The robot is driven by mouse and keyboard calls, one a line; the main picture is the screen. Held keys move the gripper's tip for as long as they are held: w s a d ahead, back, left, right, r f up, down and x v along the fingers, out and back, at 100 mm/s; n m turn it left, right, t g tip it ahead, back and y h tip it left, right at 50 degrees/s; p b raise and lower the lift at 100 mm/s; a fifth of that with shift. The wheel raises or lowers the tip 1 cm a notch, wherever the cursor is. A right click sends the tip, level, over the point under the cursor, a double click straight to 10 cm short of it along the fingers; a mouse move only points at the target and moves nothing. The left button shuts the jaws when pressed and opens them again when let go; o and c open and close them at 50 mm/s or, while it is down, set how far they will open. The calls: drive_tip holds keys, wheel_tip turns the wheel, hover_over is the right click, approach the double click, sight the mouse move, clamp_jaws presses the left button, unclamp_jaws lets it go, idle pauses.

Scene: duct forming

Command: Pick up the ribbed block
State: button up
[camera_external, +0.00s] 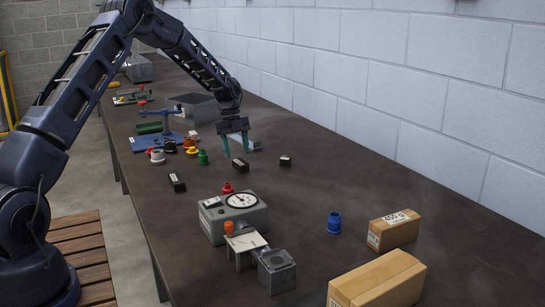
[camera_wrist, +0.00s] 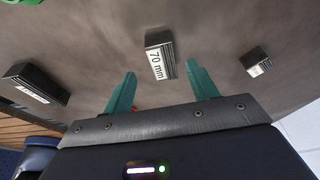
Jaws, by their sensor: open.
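A small dark block (camera_external: 240,165) with a white label lies on the bench just below my gripper (camera_external: 236,148). In the wrist view this block (camera_wrist: 158,53) reads "70 mm" and shows beyond and between the teal fingertips (camera_wrist: 158,88). My gripper is open and empty, above the bench and apart from the block. Two similar labelled dark blocks lie to the left (camera_external: 177,183) and right (camera_external: 285,161); the wrist view also shows the left one (camera_wrist: 36,84) and right one (camera_wrist: 258,65).
A dial gauge box (camera_external: 235,215), a grey cube (camera_external: 276,271), a blue fitting (camera_external: 334,222) and two cartons (camera_external: 394,230) (camera_external: 378,283) stand nearer on the bench. Coloured knobs (camera_external: 190,147) cluster left of my gripper. The block wall (camera_external: 400,80) bounds the right side.

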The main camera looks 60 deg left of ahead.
sight(240, 161)
drive_tip(key=x, duration=0.4)
drive_tip(key=shift+w+d, duration=0.15)
drive_tip(key=shift+w, duration=0.1)
drive_tip(key=shift+r, duration=0.1)
clamp_jaws()
